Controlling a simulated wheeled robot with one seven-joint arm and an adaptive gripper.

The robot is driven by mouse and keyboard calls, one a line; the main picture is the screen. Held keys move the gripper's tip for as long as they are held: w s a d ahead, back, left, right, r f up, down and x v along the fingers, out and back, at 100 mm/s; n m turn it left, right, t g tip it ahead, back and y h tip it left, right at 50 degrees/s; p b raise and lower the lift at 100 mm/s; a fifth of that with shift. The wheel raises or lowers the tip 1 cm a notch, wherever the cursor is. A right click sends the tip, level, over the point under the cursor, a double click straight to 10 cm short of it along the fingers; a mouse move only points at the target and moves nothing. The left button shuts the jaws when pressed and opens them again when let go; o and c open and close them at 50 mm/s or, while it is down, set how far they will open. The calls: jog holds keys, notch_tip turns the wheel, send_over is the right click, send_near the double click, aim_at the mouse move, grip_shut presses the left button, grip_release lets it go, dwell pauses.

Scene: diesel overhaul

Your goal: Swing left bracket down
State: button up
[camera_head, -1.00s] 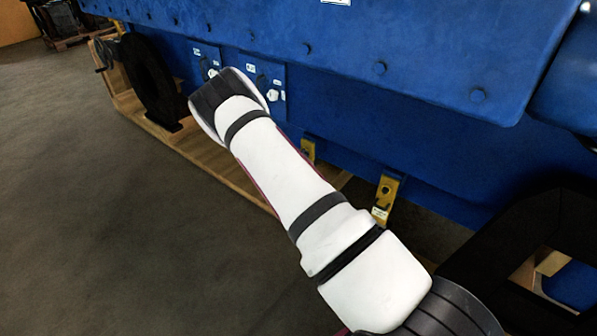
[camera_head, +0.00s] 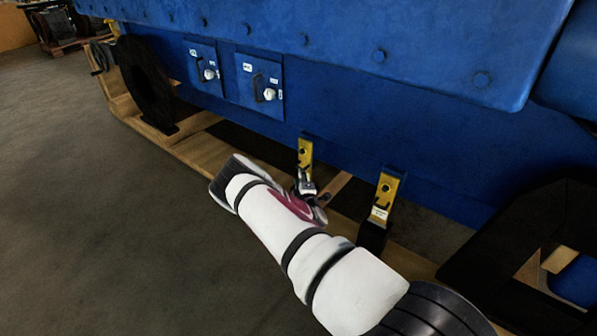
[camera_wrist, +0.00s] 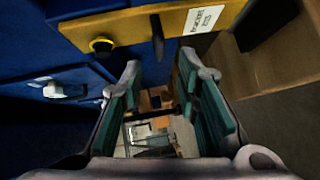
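The left bracket (camera_head: 305,150) is a yellow plate with a dark hole on the lower side of the blue engine block, left of a similar right bracket (camera_head: 386,190). My gripper (camera_head: 307,186) is at the lower end of the left bracket and hides part of it. In the wrist view a yellow bracket (camera_wrist: 135,27) with a white label, a round knob and a dark pin lies across the top, beyond the fingertips. My gripper (camera_wrist: 160,85) is open there, with nothing seen between its fingers. Whether a finger touches the bracket, I cannot tell.
The blue engine block (camera_head: 340,120) fills the upper right, with two switch panels (camera_head: 262,85) on its side. A wooden pallet beam (camera_head: 200,148) runs below it. A black wheel-like ring (camera_head: 145,85) stands at left. The grey floor (camera_head: 90,220) at left is clear.

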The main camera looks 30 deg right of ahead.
jog(key=b+x, duration=0.2)
jog(key=x, duration=0.5)
jog(key=shift+w+d, duration=0.15)
jog(key=shift+w, duration=0.05)
grip_shut()
